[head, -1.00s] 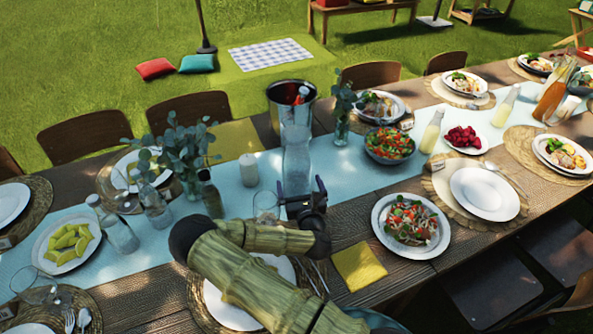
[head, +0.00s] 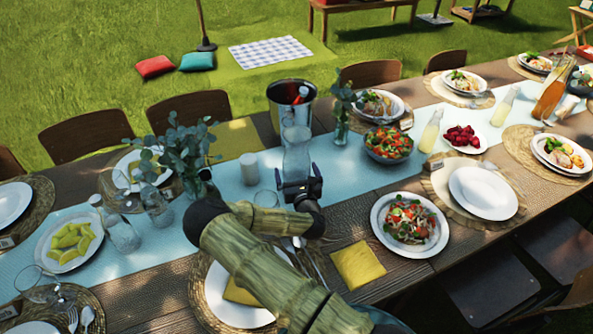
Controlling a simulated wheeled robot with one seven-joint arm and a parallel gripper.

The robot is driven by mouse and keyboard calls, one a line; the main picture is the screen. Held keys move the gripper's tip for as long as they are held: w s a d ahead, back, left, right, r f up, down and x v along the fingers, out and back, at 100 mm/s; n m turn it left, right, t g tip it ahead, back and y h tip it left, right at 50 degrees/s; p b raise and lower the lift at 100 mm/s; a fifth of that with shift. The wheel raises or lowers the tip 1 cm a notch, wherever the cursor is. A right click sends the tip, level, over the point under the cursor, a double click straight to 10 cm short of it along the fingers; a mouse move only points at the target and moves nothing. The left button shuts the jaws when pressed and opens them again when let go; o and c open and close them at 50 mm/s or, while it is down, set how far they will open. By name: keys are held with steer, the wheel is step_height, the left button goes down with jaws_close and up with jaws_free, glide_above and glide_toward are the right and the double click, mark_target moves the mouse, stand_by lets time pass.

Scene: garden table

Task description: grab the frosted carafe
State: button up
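The frosted carafe (head: 296,152) stands upright on the pale blue runner, in front of the metal ice bucket. It is tall, pale and translucent. My gripper (head: 298,178) is at its lower part on the near side. The two fingers are spread, one toward each side of the carafe, and look open. The gripper hides the carafe's base, and I cannot tell whether the fingers touch it.
The ice bucket (head: 291,104) stands close behind the carafe. A white candle (head: 249,168) and a wine glass (head: 266,200) are to the left. A vase with greenery (head: 342,112) and a salad bowl (head: 388,147) are to the right. The runner (head: 345,172) is bare just right of the gripper.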

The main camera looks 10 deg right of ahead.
mark_target(299, 154)
stand_by(0.4)
steer(key=c, duration=1.6)
steer(key=shift+r, duration=0.2)
steer(key=shift+r, duration=4.85)
